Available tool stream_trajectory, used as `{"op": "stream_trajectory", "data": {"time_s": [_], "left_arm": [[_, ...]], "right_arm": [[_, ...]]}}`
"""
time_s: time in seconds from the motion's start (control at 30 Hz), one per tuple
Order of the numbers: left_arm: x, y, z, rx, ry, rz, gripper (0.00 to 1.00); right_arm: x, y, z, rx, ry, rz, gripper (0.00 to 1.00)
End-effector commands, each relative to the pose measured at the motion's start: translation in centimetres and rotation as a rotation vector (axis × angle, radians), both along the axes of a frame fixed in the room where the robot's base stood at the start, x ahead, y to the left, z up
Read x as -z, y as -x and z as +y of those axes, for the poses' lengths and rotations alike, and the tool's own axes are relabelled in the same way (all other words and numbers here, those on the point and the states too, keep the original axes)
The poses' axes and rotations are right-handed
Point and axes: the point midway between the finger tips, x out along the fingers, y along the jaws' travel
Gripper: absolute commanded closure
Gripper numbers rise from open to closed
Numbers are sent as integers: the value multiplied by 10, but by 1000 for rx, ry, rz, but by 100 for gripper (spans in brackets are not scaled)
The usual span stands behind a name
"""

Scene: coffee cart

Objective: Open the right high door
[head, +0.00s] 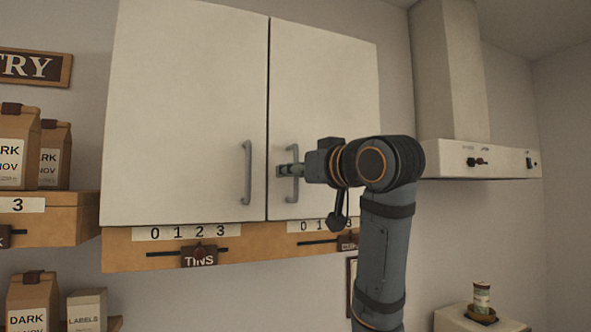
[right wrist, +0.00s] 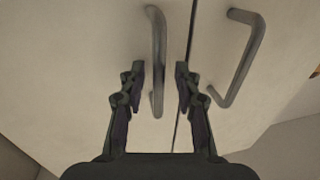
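The right high door (head: 338,85) is a pale cabinet panel that looks shut, flush beside the left door (head: 190,100). Its grey vertical bar handle (head: 294,190) is near its left edge, partly covered by my right gripper (head: 288,170). In the right wrist view, my right gripper (right wrist: 160,78) is open, its fingers on either side of that handle (right wrist: 157,45), with gaps visible on both sides. The left door's handle (head: 247,172) also shows in the right wrist view (right wrist: 240,65), outside the fingers. My left gripper is not in view.
A wooden rail with number strips (head: 190,233) and a TINS tag runs under the cabinet. A range hood (head: 480,160) is to the right. Shelves with paper bags (head: 15,145) are at the left. The space before the left door is clear.

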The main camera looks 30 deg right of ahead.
Motion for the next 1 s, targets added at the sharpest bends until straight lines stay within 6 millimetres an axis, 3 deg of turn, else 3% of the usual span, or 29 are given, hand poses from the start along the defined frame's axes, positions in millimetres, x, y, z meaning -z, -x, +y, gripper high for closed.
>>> {"op": "stream_trajectory", "data": {"time_s": [0.07,0.3,1.0], "left_arm": [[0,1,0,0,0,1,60],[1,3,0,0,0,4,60],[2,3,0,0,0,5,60]], "right_arm": [[0,0,0,0,0,0,67],[0,0,0,0,0,0,100],[0,0,0,-6,0,0,100]]}}
